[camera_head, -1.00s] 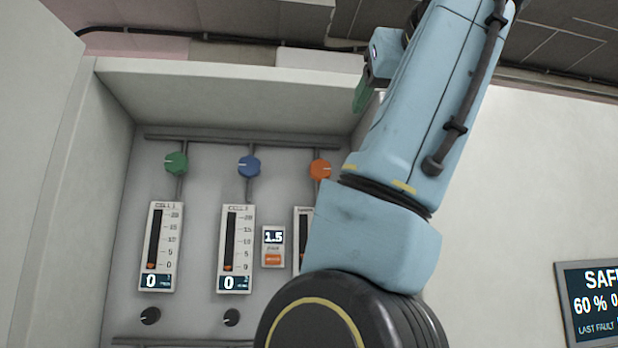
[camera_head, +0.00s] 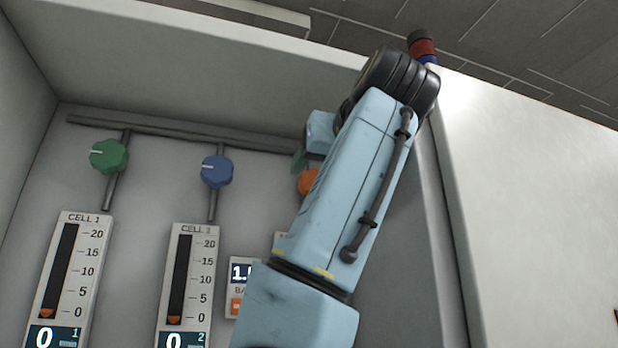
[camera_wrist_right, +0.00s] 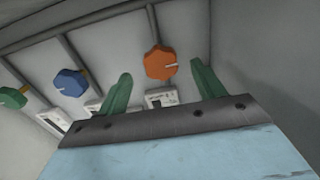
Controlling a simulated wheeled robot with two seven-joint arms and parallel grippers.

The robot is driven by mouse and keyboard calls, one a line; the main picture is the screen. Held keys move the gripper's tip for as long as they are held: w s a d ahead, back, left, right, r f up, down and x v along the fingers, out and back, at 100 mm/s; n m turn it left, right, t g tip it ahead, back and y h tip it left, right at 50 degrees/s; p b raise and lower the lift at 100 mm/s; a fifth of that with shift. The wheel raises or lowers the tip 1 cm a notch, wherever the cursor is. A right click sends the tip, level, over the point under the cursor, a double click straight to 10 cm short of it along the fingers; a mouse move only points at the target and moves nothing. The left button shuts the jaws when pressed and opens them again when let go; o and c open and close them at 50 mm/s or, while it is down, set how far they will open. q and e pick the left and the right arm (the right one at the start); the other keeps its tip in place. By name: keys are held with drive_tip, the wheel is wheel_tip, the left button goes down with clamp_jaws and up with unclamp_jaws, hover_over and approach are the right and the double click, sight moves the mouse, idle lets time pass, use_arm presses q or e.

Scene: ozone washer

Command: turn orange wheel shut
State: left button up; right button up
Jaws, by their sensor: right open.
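The orange wheel (camera_head: 307,181) is on a vertical pipe at the back of the cabinet, partly hidden by my right arm in the head view. In the right wrist view the orange wheel (camera_wrist_right: 160,63) shows whole, with a white mark pointing right. My right gripper (camera_wrist_right: 164,82) is open, its two green fingers on either side of the wheel in that picture. Whether the fingers reach the wheel's depth I cannot tell. In the head view only a bit of my right gripper (camera_head: 299,161) shows, beside the wheel. My left gripper is not in view.
A blue wheel (camera_head: 217,171) and a green wheel (camera_head: 109,157) are on pipes to the left. Gauges, such as the cell 1 gauge (camera_head: 69,275), hang below them. The cabinet's right wall (camera_wrist_right: 270,75) is close beside my right gripper.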

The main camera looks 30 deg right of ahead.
drive_tip(key=p+x, duration=0.1)
drive_tip(key=x, duration=0.5)
drive_tip(key=shift+r+p, duration=0.1)
drive_tip(key=shift+p, duration=0.25)
drive_tip(key=shift+w+d, duration=0.1)
drive_tip(key=shift+w, duration=0.55)
drive_tip(key=shift+c, duration=0.8)
drive_tip(key=c, duration=0.8)
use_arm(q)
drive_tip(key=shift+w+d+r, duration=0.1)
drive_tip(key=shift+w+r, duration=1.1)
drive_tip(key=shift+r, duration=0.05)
use_arm(e)
drive_tip(key=shift+o, duration=0.2)
